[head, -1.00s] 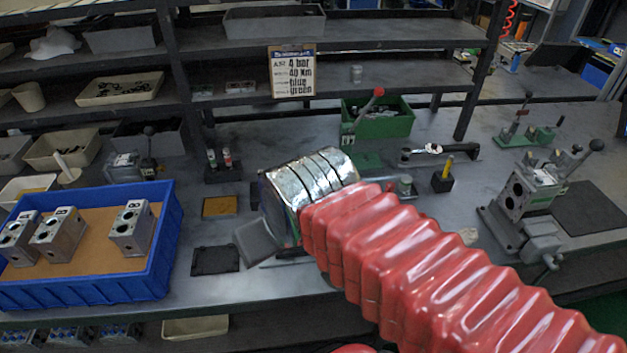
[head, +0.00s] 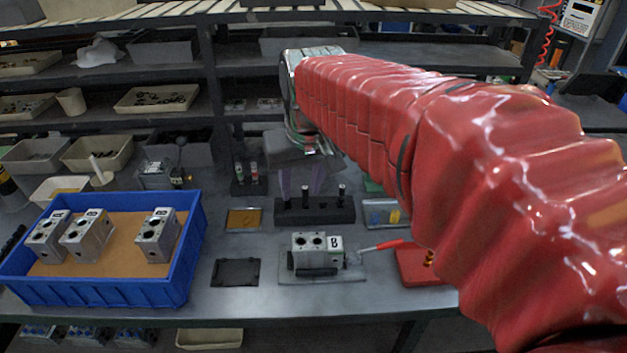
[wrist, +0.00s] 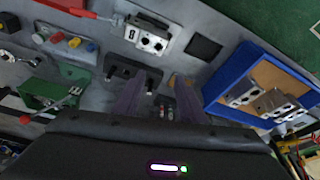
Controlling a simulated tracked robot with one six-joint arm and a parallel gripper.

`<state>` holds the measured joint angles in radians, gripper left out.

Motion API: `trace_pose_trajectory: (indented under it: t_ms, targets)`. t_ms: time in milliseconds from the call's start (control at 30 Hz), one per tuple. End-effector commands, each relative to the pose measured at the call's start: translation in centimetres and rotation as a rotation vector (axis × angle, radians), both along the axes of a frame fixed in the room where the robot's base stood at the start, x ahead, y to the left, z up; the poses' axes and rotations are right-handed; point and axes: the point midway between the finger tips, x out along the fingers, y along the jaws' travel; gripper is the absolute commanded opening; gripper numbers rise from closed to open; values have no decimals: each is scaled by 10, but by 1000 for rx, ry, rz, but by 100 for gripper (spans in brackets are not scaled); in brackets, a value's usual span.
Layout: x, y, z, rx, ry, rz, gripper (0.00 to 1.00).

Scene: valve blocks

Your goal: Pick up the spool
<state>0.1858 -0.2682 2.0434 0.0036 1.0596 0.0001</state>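The spools are probably the upright dark pins with pale tops (head: 341,191) in a black rack (head: 330,214) at mid-table.
A valve block marked B (head: 318,252) stands in front of the rack, with a red-handled tool (head: 383,246) to its right. A blue tray (head: 110,291) with valve blocks is at left. A small stand with red and green items (head: 248,180) is behind left. Shelves stand behind.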

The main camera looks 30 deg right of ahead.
Motion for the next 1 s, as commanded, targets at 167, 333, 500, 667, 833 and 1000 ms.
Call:
trace_pose_trajectory:
  t_ms: [167,333,500,667,833,1000]
  targets:
    - [35,-29,-2,11,51,-52,37]
    - [66,-57,-9,23,96,-99,37]
    - [94,-89,-21,37,140,-145,37]
    - [118,-121,-36,52,181,-189,37]
    - [140,-157,-58,69,225,-236,37]
    - [155,-191,-82,87,266,-279,37]
